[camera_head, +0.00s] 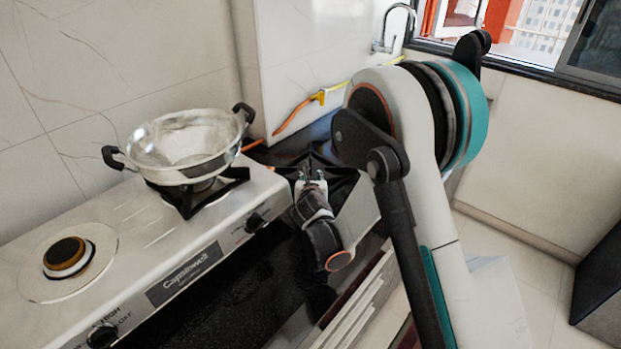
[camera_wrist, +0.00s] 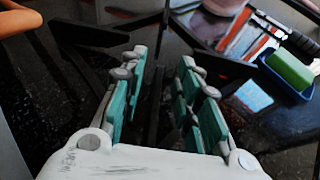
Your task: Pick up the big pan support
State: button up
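The big pan support (camera_head: 347,183) is a black frame with several arms, on the dark counter to the right of the stove. In the wrist view its dark arms (camera_wrist: 82,33) spread around my gripper, and one bar runs between the fingers. My gripper (camera_head: 312,179) is right at the support, pointing away from the camera. In the wrist view its green-padded fingers (camera_wrist: 164,62) are apart, with visible gaps beside the bar. The fingers and wrist hide part of the support in the head view.
A silver pan (camera_head: 190,145) with black handles sits on the stove (camera_head: 150,235) over a smaller black support (camera_head: 185,202). An orange-handled tool (camera_head: 300,112) leans behind. A green sponge (camera_wrist: 290,69) lies in a blue tray at right in the wrist view.

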jog(key=shift+w+f, duration=0.3)
jog(key=shift+w, duration=0.3)
jog(key=shift+r, duration=0.1)
jog(key=shift+c, duration=0.6)
grip_shut()
